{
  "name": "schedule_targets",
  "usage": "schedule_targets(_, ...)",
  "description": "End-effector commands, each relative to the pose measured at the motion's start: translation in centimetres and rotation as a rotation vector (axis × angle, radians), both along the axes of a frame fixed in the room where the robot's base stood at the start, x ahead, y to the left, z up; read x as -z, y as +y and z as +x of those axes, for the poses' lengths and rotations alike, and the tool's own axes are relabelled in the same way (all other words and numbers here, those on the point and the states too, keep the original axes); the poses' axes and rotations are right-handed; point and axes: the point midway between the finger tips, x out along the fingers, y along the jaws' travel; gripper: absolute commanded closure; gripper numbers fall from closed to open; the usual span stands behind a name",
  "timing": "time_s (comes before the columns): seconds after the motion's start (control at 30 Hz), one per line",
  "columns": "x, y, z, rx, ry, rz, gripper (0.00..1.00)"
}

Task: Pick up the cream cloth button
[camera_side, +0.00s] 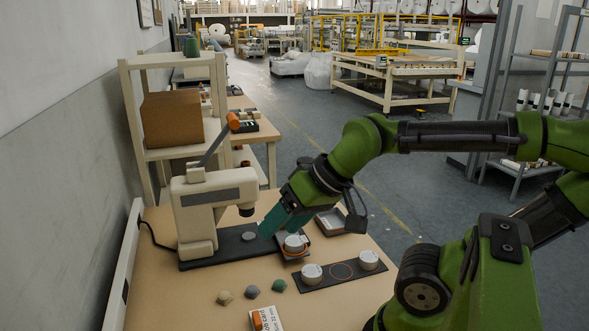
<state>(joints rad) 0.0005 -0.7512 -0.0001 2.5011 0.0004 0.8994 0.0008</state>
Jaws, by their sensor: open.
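Several small button-like pieces lie in a row on the tan table. The leftmost, a cream-beige one (224,297), best matches the cream cloth button. Beside it are a grey one (251,291) and a green one (278,285). My gripper (272,230) has teal fingers pointing down and left, over the dark base of a cream bench press. It is open, above and behind the row and apart from it. The gap between the fingers is hard to make out from this side.
The bench press (207,210) stands at the left, with a grey disc (249,236) on its base. White round pots (312,274) (368,260) sit on a dark strip; another (295,243) is close to the gripper. A white card box (266,320) lies at the front edge.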

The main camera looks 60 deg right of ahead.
Motion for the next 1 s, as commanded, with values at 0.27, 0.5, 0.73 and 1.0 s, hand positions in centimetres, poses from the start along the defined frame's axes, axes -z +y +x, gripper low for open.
schedule_targets(0.27, 1.5, 0.1, 1.2, -0.009, 0.085, -0.009, 0.40)
schedule_targets(0.5, 3.7, 0.4, 6.9, -0.092, 0.302, -0.095, 0.40)
schedule_targets(0.73, 6.9, 0.6, 12.8, -0.207, 0.499, -0.191, 0.40)
schedule_targets(1.0, 7.7, 0.4, 16.7, -0.292, 0.586, -0.268, 0.40)
